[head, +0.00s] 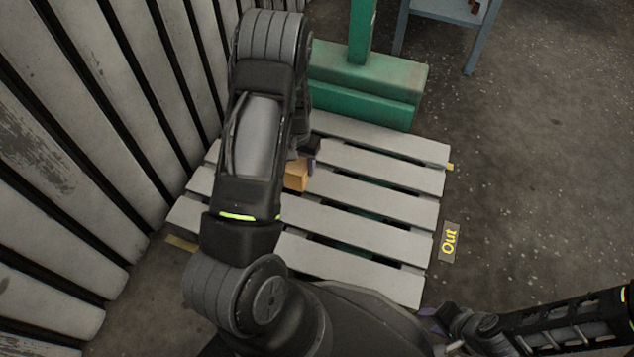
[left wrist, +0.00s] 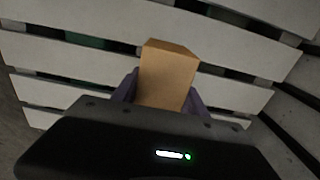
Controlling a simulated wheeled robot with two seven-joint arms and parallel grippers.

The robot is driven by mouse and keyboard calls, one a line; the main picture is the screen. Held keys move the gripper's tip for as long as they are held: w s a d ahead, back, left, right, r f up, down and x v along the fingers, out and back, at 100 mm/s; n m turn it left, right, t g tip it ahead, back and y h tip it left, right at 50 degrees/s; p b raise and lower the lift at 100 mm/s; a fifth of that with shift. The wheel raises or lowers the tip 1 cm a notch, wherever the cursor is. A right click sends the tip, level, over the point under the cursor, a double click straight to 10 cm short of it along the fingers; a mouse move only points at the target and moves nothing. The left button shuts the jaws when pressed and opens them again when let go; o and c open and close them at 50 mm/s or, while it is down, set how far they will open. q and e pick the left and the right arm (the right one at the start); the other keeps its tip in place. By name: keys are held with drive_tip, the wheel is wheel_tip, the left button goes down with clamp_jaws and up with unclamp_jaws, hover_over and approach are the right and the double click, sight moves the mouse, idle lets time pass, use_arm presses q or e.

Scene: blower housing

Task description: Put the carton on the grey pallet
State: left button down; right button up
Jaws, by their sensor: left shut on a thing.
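The carton (head: 296,175) is a small tan box, partly hidden by my left arm in the head view. My left gripper (head: 307,157) is shut on it above the grey pallet (head: 375,194). In the left wrist view the carton (left wrist: 168,76) stands between the two purple fingers of the left gripper (left wrist: 163,95), with pallet slats behind it. I cannot tell whether its underside touches the slats. My right gripper (head: 436,318) is low at the right, off the pallet's near corner; its finger opening is unclear.
A green post with a heavy base (head: 367,88) stands at the pallet's far edge. A slatted grey wall (head: 95,130) runs along the left. A blue-grey table (head: 450,12) is at the back; the right floor is clear.

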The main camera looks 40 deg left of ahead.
use_arm(q)
drive_tip(key=b, duration=0.3)
approach(317, 191)
drive_tip(key=shift+s+a+f, duration=0.15)
drive_tip(key=shift+s+a, duration=0.7)
drive_tip(key=shift+a, duration=0.05)
drive_tip(key=shift+s+a+f, duration=0.15)
drive_tip(key=shift+s+a, duration=0.7)
drive_tip(key=shift+f+b, duration=0.7)
drive_tip(key=shift+f, duration=1.2)
drive_tip(key=shift+f, duration=0.2)
drive_tip(key=c, duration=0.6)
unclamp_jaws()
drive_tip(key=shift+r, duration=0.15)
